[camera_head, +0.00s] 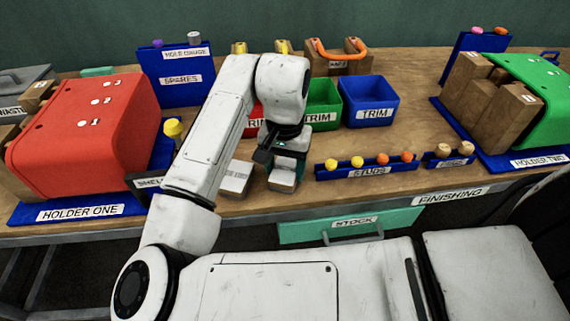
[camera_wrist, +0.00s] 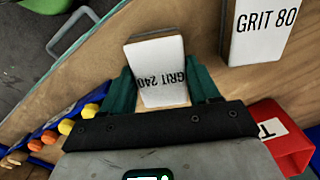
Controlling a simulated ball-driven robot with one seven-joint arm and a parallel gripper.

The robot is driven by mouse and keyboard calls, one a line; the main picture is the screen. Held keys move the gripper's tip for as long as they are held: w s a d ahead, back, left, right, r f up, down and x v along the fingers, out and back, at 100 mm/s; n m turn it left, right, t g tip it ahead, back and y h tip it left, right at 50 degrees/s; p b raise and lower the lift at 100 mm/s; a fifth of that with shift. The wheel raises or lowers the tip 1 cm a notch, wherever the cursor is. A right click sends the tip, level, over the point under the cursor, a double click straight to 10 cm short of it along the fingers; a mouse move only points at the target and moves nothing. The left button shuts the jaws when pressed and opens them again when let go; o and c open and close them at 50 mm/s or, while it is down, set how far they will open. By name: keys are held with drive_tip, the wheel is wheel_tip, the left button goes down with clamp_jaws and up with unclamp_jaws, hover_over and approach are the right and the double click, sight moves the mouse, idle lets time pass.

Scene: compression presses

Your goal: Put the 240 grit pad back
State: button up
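The 240 grit pad (camera_wrist: 162,58) is a small block with a white top that reads GRIT 240. In the wrist view it lies between the two teal fingers of my gripper (camera_wrist: 163,93). The fingers lie against its two sides with no visible gap, so my gripper looks shut on it. In the head view my gripper (camera_head: 287,158) points down over the pad (camera_head: 282,182), which is at or close to the bench top; I cannot tell if it touches. The GRIT 80 pad (camera_wrist: 263,22) lies beside it, to the left in the head view (camera_head: 236,177).
Red, green (camera_head: 323,101) and blue (camera_head: 369,101) TRIM bins stand behind my gripper. A blue STUDS rack (camera_head: 335,169) is to the right. The red press marked HOLDER ONE (camera_head: 75,140) is left; the green press marked HOLDER TWO (camera_head: 535,85) is right.

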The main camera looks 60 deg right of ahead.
sight(285, 169)
drive_tip(key=o, duration=0.4)
wheel_tip(285, 169, up, 12)
drive_tip(key=shift+r+p, duration=0.25)
drive_tip(key=shift+p, duration=0.6)
